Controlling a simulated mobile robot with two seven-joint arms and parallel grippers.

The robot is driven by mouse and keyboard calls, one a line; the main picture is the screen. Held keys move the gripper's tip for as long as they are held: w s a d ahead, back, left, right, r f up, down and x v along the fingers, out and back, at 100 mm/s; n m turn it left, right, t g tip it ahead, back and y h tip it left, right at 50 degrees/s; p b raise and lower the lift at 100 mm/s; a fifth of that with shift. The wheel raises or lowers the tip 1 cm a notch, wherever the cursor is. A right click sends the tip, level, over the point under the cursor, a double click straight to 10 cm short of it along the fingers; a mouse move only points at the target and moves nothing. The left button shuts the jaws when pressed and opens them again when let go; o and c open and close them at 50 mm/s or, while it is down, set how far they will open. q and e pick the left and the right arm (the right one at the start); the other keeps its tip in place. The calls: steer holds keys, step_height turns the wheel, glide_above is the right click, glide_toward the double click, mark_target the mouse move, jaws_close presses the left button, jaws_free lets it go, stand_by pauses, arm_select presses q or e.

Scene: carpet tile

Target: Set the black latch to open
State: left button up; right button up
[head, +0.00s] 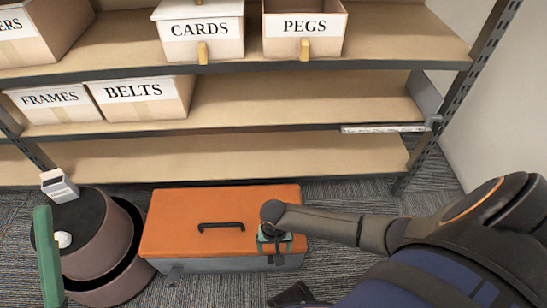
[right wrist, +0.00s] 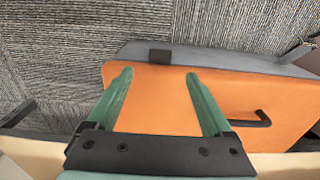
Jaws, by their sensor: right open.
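The orange-lidded toolbox (head: 175,222) with a grey body sits on the carpet, a black handle (head: 221,226) on its lid. In the right wrist view the black latch (right wrist: 159,56) is a small dark block at the lid's edge, against the grey side. Its set position cannot be told. My right gripper (head: 275,244) is over the toolbox's front right part. Its green fingers (right wrist: 160,74) are apart and empty, pointing at the latch, which lies just beyond and between the tips. A green bar (head: 47,258) at the head view's left edge looks like a left gripper finger.
Shelves behind hold boxes marked CARDS (head: 200,30), PEGS (head: 304,28), FRAMES (head: 50,100) and BELTS (head: 140,98). A round brown container (head: 90,240) with small items on top stands close left of the toolbox. Carpet is visible in front of it.

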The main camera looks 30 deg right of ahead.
step_height(320, 180, down, 9)
steer(key=b, duration=0.5)
arm_select(q)
step_height(320, 180, down, 7)
steer(key=shift+w+d+m+g, duration=0.2)
steer(key=shift+d+m+g, duration=0.1)
steer(key=shift+d, duration=0.1)
arm_select(e)
jaws_close()
